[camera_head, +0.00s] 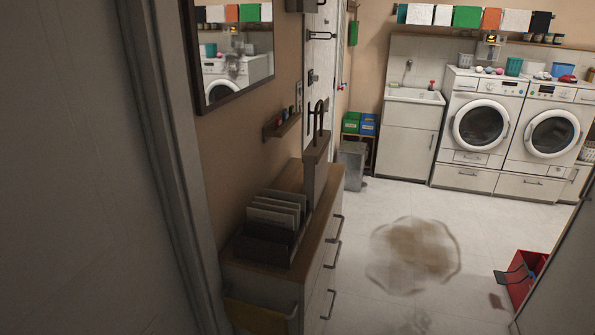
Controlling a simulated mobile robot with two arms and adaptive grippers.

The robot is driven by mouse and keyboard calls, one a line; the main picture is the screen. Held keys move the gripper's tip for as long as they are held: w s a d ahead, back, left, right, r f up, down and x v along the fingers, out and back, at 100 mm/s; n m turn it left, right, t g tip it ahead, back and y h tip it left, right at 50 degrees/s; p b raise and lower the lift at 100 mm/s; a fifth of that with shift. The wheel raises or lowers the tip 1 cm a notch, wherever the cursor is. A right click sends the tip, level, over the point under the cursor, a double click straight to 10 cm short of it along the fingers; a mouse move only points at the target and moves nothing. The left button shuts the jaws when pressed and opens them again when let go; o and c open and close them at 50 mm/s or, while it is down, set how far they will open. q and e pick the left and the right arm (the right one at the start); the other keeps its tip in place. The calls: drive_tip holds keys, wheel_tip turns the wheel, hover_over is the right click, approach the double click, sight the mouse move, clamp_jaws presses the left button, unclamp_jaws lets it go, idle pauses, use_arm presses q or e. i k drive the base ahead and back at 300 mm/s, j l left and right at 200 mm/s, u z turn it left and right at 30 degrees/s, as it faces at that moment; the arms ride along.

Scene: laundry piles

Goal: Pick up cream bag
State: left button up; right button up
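I cannot make out a cream bag for sure in the head view. A pale holder with a yellow item (258,316) in it shows at the bottom left, at the near end of the wooden-topped drawer cabinet (312,262); I cannot tell if it is a bag. Neither of my grippers is in view.
A door frame (172,140) fills the left. A blurred brown stain (412,255) lies on the pale floor, and a red bin (522,278) stands at the right. Washing machines (483,125) and a sink cabinet (410,130) line the back. Much of the middle floor is open.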

sight(315, 157)
drive_tip(key=i+l+u, duration=0.15)
drive_tip(key=l+u, duration=0.3)
drive_tip(key=i+l+u, duration=0.1)
drive_tip(key=l+u, duration=0.35)
drive_tip(key=j, duration=0.1)
